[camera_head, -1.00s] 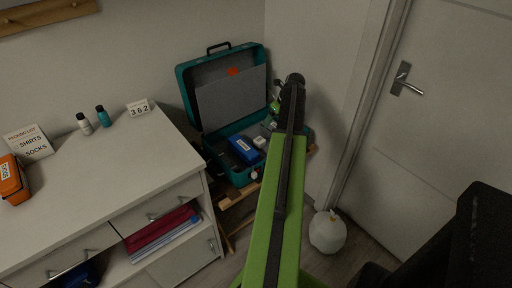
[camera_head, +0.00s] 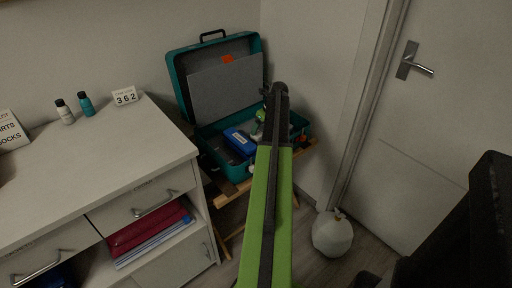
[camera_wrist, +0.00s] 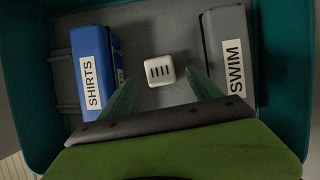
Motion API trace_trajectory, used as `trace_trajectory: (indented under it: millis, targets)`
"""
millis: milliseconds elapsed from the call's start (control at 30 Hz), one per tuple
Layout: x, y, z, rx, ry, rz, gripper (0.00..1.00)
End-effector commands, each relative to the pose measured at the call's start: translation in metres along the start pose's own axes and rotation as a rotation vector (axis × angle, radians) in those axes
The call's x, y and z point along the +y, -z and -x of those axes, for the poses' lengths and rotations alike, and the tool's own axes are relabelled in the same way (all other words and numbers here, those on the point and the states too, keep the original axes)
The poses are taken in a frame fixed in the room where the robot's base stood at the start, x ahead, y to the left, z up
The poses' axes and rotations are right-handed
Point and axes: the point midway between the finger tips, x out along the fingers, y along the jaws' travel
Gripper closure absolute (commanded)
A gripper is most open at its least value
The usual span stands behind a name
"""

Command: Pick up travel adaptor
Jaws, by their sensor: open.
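The travel adaptor, a small white cube with dark slots (camera_wrist: 160,70), lies on the floor of the teal suitcase in the wrist view. My gripper (camera_wrist: 158,88) is open above the suitcase, its two green fingers spread on either side of and just short of the adaptor. Nothing is between the fingers. The open suitcase (camera_head: 184,84) stands on a wooden rack in the head view, where my green arm reaches over it and hides the adaptor.
In the suitcase, a blue SHIRTS pouch (camera_wrist: 91,70) lies left of the adaptor and a grey SWIM pouch (camera_wrist: 228,60) right of it. A white dresser (camera_head: 110,170) stands left of the suitcase. A white round bag (camera_head: 332,234) sits on the floor by the door (camera_head: 440,120).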

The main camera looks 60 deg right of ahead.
Motion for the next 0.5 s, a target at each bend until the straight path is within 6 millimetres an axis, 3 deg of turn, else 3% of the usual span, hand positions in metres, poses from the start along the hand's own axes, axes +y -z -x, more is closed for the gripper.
trace_trajectory:
  millis: [33, 267, 500]
  targets:
    - [-0.001, 0.002, -0.013, 0.0, 0.0, 0.0, 0.27]
    - [0.0, 0.001, -0.016, 0.0, 0.0, -0.001, 0.27]
    - [0.0, 0.001, -0.058, 0.0, 0.0, -0.001, 0.27]
